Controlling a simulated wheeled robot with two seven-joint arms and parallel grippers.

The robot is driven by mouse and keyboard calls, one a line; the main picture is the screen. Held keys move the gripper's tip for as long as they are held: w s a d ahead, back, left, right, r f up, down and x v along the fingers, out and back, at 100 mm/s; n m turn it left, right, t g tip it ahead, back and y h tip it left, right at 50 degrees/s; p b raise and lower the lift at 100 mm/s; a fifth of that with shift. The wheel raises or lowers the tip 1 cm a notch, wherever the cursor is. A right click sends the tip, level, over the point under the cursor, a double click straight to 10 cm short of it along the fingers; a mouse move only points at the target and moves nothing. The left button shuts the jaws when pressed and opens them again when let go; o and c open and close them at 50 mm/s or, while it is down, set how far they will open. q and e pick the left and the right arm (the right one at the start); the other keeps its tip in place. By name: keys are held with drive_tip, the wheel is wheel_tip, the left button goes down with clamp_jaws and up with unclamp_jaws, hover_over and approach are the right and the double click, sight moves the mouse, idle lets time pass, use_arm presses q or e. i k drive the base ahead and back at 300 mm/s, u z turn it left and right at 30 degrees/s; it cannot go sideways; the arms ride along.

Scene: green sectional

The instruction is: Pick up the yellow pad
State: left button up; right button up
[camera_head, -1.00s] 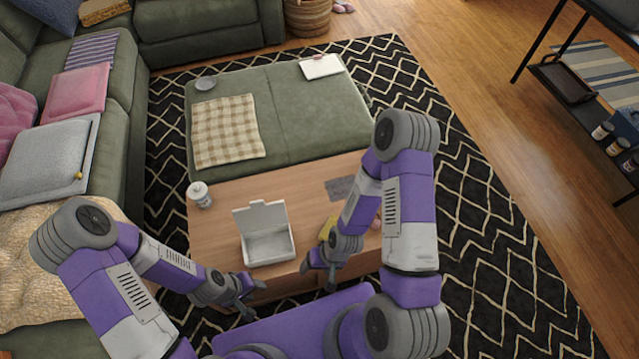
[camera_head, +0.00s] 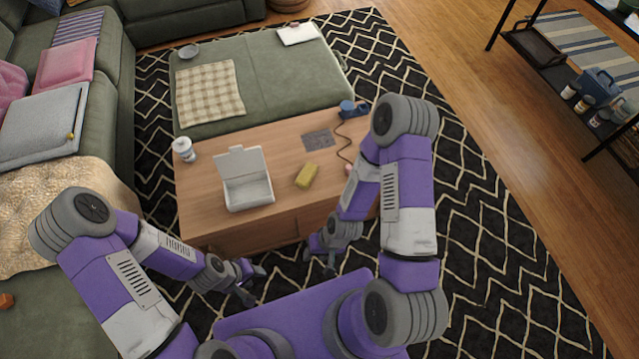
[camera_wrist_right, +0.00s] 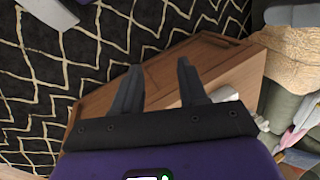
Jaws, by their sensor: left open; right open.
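The yellow pad (camera_head: 307,175) lies on the wooden coffee table (camera_head: 215,215), right of the open white box, and is fully visible in the head view. My right gripper (camera_head: 319,262) is open and empty in front of the table's near edge, apart from the pad. In the right wrist view the open fingers (camera_wrist_right: 158,90) show with the table's wooden side beyond them, and I do not see the pad there. My left gripper (camera_head: 257,283) is open and empty, low in front of the table's near left part.
An open white box (camera_head: 247,192) stands left of the pad. A white jar (camera_head: 184,149) is at the table's left end. A grey flat sheet (camera_head: 318,140) and a blue device (camera_head: 350,109) with a dark cord lie toward the back right. A green ottoman (camera_head: 285,80) stands behind.

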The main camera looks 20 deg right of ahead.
sight(304, 181)
drive_tip(key=z, duration=0.55)
drive_tip(key=i, duration=0.5)
drive_tip(key=z, duration=1.85)
drive_tip(key=k, duration=0.3)
drive_tip(key=u, duration=0.7)
drive_tip(key=i, duration=0.25)
